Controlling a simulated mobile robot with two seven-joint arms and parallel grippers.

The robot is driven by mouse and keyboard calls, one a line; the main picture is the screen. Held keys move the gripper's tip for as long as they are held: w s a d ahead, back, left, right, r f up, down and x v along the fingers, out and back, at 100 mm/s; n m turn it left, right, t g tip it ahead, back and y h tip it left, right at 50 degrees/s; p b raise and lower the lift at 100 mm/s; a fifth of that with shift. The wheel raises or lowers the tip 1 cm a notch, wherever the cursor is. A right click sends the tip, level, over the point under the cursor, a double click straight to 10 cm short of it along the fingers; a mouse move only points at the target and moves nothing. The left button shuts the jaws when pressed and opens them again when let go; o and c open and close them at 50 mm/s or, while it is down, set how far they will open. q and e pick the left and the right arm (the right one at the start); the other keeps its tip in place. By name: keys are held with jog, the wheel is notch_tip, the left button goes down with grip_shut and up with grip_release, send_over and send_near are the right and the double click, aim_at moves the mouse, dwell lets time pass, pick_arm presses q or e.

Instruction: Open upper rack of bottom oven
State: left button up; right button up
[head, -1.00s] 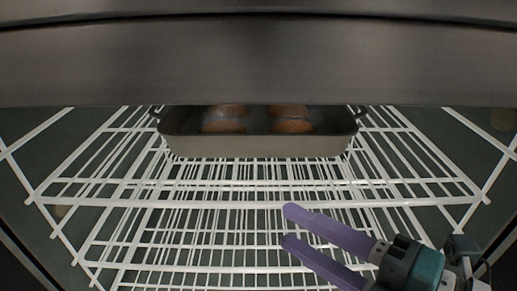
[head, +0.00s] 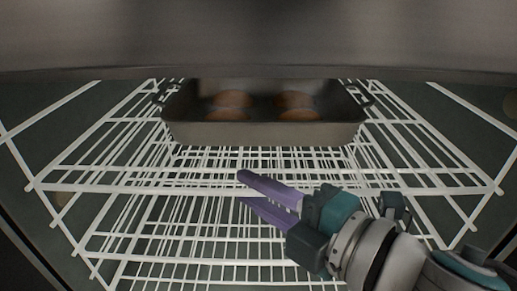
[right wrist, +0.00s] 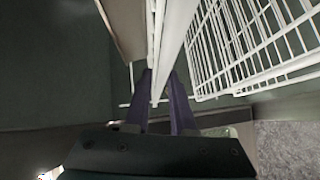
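The upper rack (head: 100,187) is a white wire shelf inside the open oven. It also shows in the right wrist view (right wrist: 175,30). My right gripper (head: 241,188) is at the front bar of this rack, near its middle. Its two purple fingers are apart. In the right wrist view the white front bar runs between the fingers (right wrist: 160,90), with a finger on each side; I cannot tell whether they touch it. My left gripper is not in view.
A dark baking pan (head: 263,133) with several brown round foods stands on the upper rack, toward the back. A lower wire rack (head: 190,271) lies below. A grey metal panel (head: 260,35) spans the top of the head view. Dark oven walls flank the racks.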

grip_shut()
dwell(1.0)
